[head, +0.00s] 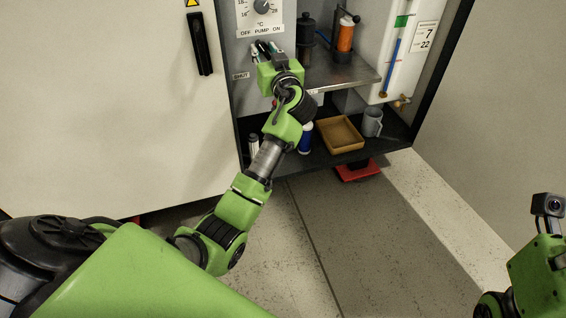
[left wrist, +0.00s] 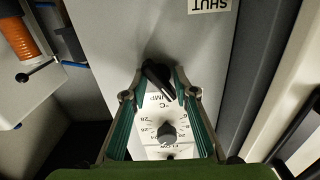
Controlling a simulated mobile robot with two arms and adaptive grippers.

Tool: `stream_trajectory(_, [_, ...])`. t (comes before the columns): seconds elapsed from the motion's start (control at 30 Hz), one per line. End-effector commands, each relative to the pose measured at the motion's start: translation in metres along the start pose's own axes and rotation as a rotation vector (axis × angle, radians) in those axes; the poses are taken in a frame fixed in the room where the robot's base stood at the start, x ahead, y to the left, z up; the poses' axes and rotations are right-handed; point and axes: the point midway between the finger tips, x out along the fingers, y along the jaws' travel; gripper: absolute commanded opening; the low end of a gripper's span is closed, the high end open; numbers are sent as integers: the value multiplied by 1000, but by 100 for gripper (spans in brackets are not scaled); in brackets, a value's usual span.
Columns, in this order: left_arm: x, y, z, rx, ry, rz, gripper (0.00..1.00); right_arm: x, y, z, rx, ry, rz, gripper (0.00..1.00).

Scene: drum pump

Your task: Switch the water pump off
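The white control panel (head: 246,28) has a temperature dial (head: 262,6) and the words OFF, PUMP and ON under it. The black pump switch (left wrist: 158,80) shows upside down in the left wrist view, its handle lying at a slant. My left gripper (head: 264,48) is at the panel, just below those words, and hides most of the switch in the head view. In the left wrist view its two fingers stand apart, one on each side of the switch. Whether they touch it I cannot tell. My right arm shows at the right edge, its gripper out of frame.
An open cabinet has a metal shelf (head: 340,76) with an orange cylinder (head: 346,34) and a dark cylinder (head: 307,32). Below are a tan tray (head: 339,134) and a grey mug (head: 373,122). A white door (head: 110,110) stands left. The floor in front is clear.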

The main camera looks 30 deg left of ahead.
Motion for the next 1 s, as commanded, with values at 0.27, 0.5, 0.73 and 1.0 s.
stream_trajectory(0.27, [0,-1,-8,237,1,-1,26,52,3,-3,0,0,0,40])
stream_trajectory(0.5, [0,0,-8,426,0,0,26,90,5,-5,0,0,0,40])
stream_trajectory(0.73, [-30,1,1,488,-3,4,26,99,5,-5,0,0,0,40])
stream_trajectory(1.0, [-85,1,1,487,-2,3,26,104,6,-5,0,0,0,40])
